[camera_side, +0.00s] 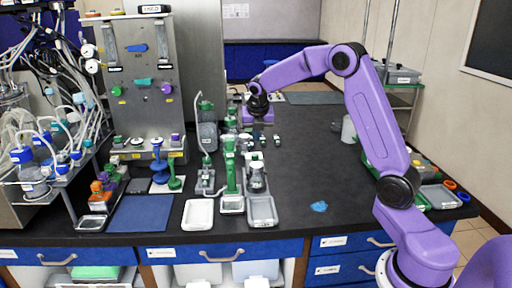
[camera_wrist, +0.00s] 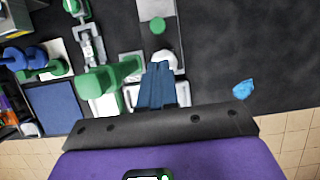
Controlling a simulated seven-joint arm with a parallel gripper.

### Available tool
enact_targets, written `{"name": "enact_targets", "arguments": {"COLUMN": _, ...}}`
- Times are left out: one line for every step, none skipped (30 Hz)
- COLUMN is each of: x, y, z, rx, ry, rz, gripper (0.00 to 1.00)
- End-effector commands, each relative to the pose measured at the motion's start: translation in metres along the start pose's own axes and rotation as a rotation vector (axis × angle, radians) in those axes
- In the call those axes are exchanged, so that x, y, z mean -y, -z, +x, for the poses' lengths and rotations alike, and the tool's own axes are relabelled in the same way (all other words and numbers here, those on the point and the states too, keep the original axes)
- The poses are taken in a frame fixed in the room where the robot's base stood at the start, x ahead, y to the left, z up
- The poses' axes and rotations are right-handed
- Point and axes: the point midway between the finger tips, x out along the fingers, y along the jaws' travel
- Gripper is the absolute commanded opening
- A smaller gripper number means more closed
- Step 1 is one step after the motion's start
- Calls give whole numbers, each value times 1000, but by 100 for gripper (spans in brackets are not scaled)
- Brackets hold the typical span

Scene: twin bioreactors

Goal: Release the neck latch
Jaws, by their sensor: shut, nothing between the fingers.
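My gripper (camera_side: 257,118) hangs over the back middle of the black bench in the side view; its fingers are too small to make out there. In the wrist view my gripper (camera_wrist: 158,68) shows two dark blue fingers pressed together with nothing between them. Their tips overlap a white rounded part (camera_wrist: 166,57) in the picture; I cannot tell whether they touch it. A green upright fixture (camera_side: 231,178) stands at the front on a white base, and a green handle (camera_wrist: 110,76) shows left of the fingers. I cannot single out the neck latch.
A steel panel (camera_side: 145,85) with coloured knobs stands at the left. A blue mat (camera_side: 140,213), a white tray (camera_side: 198,214) and a grey tray (camera_side: 262,212) line the front edge. A crumpled blue piece (camera_side: 319,206) lies on clear bench at right.

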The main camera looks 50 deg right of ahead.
Motion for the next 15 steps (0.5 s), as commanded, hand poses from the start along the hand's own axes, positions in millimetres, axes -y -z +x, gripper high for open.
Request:
{"name": "enact_targets", "arguments": {"x": 0, "y": 0, "z": 6, "rx": -2, "ry": 2, "rz": 0, "gripper": 0}}
{"name": "enact_targets", "arguments": {"x": 0, "y": 0, "z": 9, "rx": -2, "ry": 2, "rz": 0, "gripper": 0}}
{"name": "enact_targets", "arguments": {"x": 0, "y": 0, "z": 14, "rx": -2, "ry": 2, "rz": 1, "gripper": 0}}
{"name": "enact_targets", "arguments": {"x": 1, "y": 1, "z": 19, "rx": -4, "ry": 3, "rz": 0, "gripper": 0}}
{"name": "enact_targets", "arguments": {"x": 1, "y": 1, "z": 24, "rx": -4, "ry": 3, "rz": 0, "gripper": 0}}
{"name": "enact_targets", "arguments": {"x": 1, "y": 1, "z": 31, "rx": -4, "ry": 2, "rz": 0, "gripper": 0}}
{"name": "enact_targets", "arguments": {"x": 1, "y": 1, "z": 37, "rx": -4, "ry": 3, "rz": 0, "gripper": 0}}
{"name": "enact_targets", "arguments": {"x": 1, "y": 1, "z": 42, "rx": -3, "ry": 2, "rz": 0, "gripper": 0}}
{"name": "enact_targets", "arguments": {"x": 0, "y": 1, "z": 49, "rx": -3, "ry": 2, "rz": -1, "gripper": 0}}
{"name": "enact_targets", "arguments": {"x": 0, "y": 1, "z": 54, "rx": -3, "ry": 2, "rz": -1, "gripper": 0}}
{"name": "enact_targets", "arguments": {"x": 0, "y": 1, "z": 59, "rx": -3, "ry": 2, "rz": 0, "gripper": 0}}
{"name": "enact_targets", "arguments": {"x": 0, "y": 1, "z": 65, "rx": -2, "ry": 2, "rz": 0, "gripper": 0}}
{"name": "enact_targets", "arguments": {"x": 1, "y": 1, "z": 70, "rx": -3, "ry": 2, "rz": 1, "gripper": 0}}
{"name": "enact_targets", "arguments": {"x": 1, "y": 1, "z": 74, "rx": -3, "ry": 2, "rz": 1, "gripper": 0}}
{"name": "enact_targets", "arguments": {"x": 0, "y": 0, "z": 79, "rx": -2, "ry": 1, "rz": 1, "gripper": 0}}
